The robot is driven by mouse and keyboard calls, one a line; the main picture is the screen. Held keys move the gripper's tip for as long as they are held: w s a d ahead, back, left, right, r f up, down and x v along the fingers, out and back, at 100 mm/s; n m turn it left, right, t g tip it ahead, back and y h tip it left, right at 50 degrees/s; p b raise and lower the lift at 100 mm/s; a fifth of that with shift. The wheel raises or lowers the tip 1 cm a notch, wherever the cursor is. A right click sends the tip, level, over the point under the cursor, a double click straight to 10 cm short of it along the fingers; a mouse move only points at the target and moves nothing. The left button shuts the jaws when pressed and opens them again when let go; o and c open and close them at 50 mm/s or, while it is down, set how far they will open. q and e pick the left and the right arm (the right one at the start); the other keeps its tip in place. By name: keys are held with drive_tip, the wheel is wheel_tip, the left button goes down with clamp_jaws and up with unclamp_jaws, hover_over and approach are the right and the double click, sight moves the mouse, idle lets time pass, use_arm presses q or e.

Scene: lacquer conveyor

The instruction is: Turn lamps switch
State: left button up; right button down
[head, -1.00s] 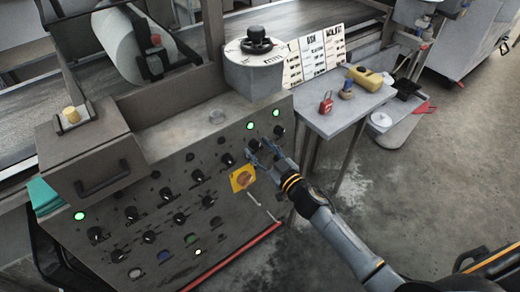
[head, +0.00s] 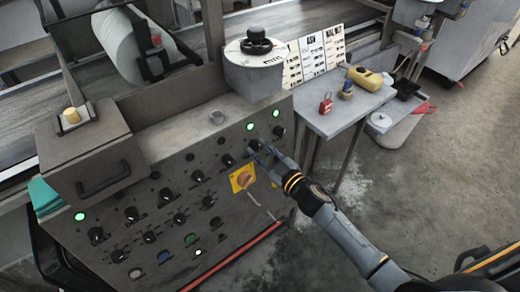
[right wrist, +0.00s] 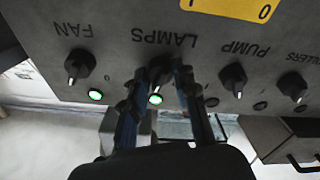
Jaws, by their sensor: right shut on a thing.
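The lamps switch (right wrist: 158,68) is a black rotary knob on the grey control panel (right wrist: 215,28), beside the upside-down LAMPS label. My right gripper (right wrist: 160,82) is shut on this knob, with one finger on each side. In the head view my right gripper (head: 260,150) reaches the upper right part of the panel and partly hides the knob. The green light (right wrist: 155,99) by the lamps switch is lit. My left gripper is not in view.
The fan knob (right wrist: 80,66) and pump knob (right wrist: 232,77) flank the lamps switch. A side table (head: 345,112) with a red padlock (head: 326,103) stands to the right.

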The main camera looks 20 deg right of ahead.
drive_tip(key=n+y, duration=0.1)
drive_tip(key=n, duration=0.4)
drive_tip(key=n+g+p, duration=0.1)
drive_tip(key=n, duration=0.4)
drive_tip(key=shift+d+y, duration=0.15)
drive_tip(key=shift+y, duration=0.25)
drive_tip(key=shift+n+g, duration=0.3)
drive_tip(key=c, duration=1)
unclamp_jaws()
drive_tip(key=shift+c, duration=0.2)
drive_tip(key=shift+d, duration=0.1)
drive_tip(key=v, duration=1.1)
drive_tip(key=shift+s, duration=0.4)
drive_tip(key=shift+d+r, duration=0.1)
drive_tip(key=shift+d, duration=0.05)
